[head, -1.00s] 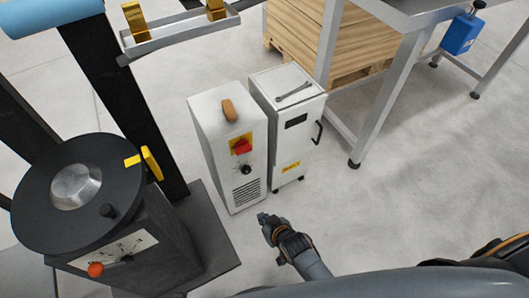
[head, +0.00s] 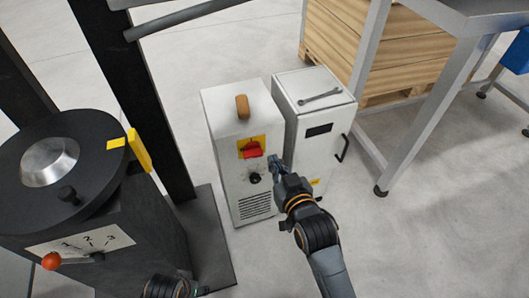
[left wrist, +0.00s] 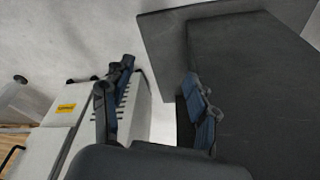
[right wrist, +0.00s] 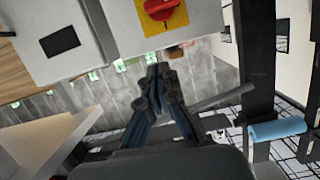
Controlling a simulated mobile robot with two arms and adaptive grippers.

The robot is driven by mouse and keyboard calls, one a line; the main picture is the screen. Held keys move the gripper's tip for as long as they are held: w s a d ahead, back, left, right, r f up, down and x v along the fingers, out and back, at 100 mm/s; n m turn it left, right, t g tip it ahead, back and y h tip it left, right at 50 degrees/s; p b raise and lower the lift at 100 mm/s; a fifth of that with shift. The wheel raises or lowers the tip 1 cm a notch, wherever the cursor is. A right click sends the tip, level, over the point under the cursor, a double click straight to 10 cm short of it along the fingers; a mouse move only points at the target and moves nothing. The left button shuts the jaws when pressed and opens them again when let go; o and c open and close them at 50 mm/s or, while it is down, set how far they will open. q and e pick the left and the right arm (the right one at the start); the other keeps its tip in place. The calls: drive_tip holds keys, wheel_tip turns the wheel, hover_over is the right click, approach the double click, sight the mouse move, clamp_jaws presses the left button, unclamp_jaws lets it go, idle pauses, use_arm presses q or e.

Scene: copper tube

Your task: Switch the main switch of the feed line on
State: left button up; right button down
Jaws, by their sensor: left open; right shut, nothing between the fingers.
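The main switch (head: 252,149) is a red rotary handle on a yellow plate, on the front of a white cabinet (head: 222,165) with a black knob (head: 254,179) below it. In the head view the handle lies roughly sideways. It also shows at the top of the right wrist view (right wrist: 158,9). My right gripper (head: 275,163) is shut and empty, just right of and slightly below the handle; I cannot tell whether it touches the cabinet. Its closed fingers show in the right wrist view (right wrist: 157,75). My left gripper (left wrist: 160,72) is open and empty, beside the dark machine base.
A second white cabinet (head: 312,100) with a wrench (head: 320,98) on top stands close on the right. A dark machine with a round top (head: 85,150) stands left. A steel table (head: 440,15) and wooden crate (head: 335,40) are behind right.

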drive_tip(key=b, duration=0.3)
approach(258, 143)
drive_tip(key=w+a+r, duration=0.1)
drive_tip(key=w+r, duration=0.2)
drive_tip(key=w, duration=0.1)
drive_tip(key=f, duration=0.3)
drive_tip(key=shift+w+a+f+b, duration=0.25)
drive_tip(key=shift+w+f+b, duration=0.1)
use_arm(q)
drive_tip(key=w+v, duration=0.3)
drive_tip(key=v, duration=1)
drive_tip(key=shift+s+r+t, duration=0.35)
drive_tip(key=shift+r+t, duration=0.05)
drive_tip(key=shift+r, duration=0.05)
use_arm(e)
drive_tip(key=shift+f, duration=0.35)
